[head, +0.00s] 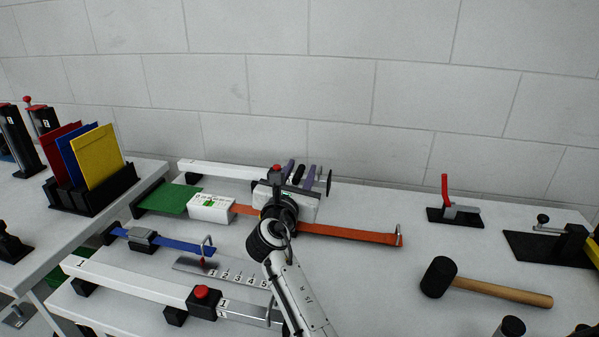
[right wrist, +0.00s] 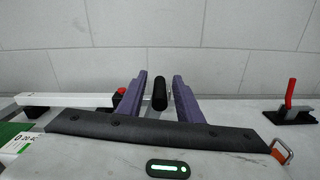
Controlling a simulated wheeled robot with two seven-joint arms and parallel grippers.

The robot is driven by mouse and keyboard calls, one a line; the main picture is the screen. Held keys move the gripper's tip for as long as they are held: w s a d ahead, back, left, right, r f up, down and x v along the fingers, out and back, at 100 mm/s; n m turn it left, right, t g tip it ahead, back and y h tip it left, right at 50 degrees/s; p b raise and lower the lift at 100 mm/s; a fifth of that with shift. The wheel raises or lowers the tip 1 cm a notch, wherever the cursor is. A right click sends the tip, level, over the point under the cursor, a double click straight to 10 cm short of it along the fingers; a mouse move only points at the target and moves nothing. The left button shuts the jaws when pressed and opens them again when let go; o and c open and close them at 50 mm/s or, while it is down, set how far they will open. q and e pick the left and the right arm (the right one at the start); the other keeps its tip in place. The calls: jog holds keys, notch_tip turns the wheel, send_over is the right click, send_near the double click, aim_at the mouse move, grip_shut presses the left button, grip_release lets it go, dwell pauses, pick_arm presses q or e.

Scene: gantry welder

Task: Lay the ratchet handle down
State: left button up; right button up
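My right gripper (head: 299,172) reaches over the table to the orange strap (head: 350,233). It also shows in the right wrist view (right wrist: 160,95), where its two purple fingers stand apart. The black grip of the ratchet handle (right wrist: 160,93) is between the fingers, with a visible gap on each side. The same black grip shows between the fingers in the head view (head: 298,174). The ratchet's body and the handle's base are mostly hidden behind my gripper, so I cannot tell the handle's exact tilt. My left gripper is not in view.
A white box (head: 211,208) sits on the strap's left. A blue strap with a grey buckle (head: 142,238), a numbered plate (head: 225,272) and a white rail (head: 130,279) lie in front. A mallet (head: 490,286) and a red-handled clamp (head: 447,198) are at right.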

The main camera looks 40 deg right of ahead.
grip_shut()
jog(key=shift+s+d, duration=0.1)
jog(key=s+d+f+m, duration=0.4)
jog(key=s+m, duration=0.1)
jog(key=shift+d+f+m, duration=0.15)
jog(key=shift+f+m, duration=0.05)
jog(key=shift+m, duration=0.1)
dwell(0.4)
jog(key=shift+s, duration=0.1)
grip_release()
